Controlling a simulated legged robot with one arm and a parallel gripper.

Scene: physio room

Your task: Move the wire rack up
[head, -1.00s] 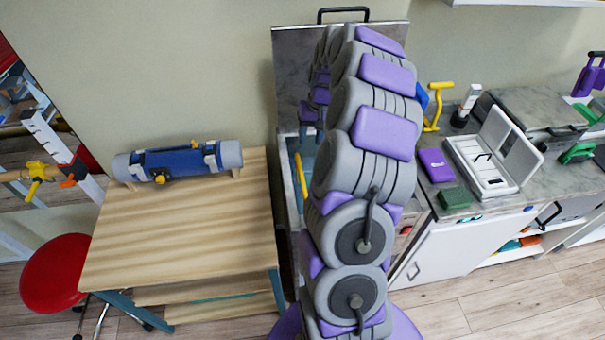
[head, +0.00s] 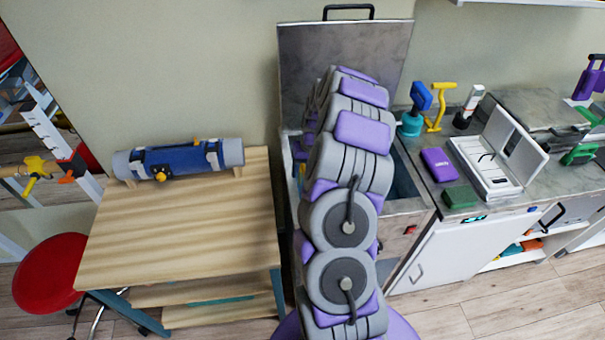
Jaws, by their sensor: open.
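No wire rack can be made out; my own arm covers most of the open tank. The tank (head: 408,206) is a steel basin with a bluish inside, partly visible to the right of my arm. Its grey lid (head: 345,60) stands raised against the wall, with a dark handle on top. My arm reaches up the middle of the view and bends over the tank. My gripper is hidden behind the arm links, so its place relative to any rack cannot be seen. A small yellow piece shows at the tank's left side.
A wooden table (head: 180,235) with a blue-and-grey roll (head: 180,160) stands left, beside a red stool (head: 48,275). On the right counter are a white open case (head: 488,168), a purple box (head: 438,164), a green block (head: 459,197) and a teal-based blue tool (head: 412,118).

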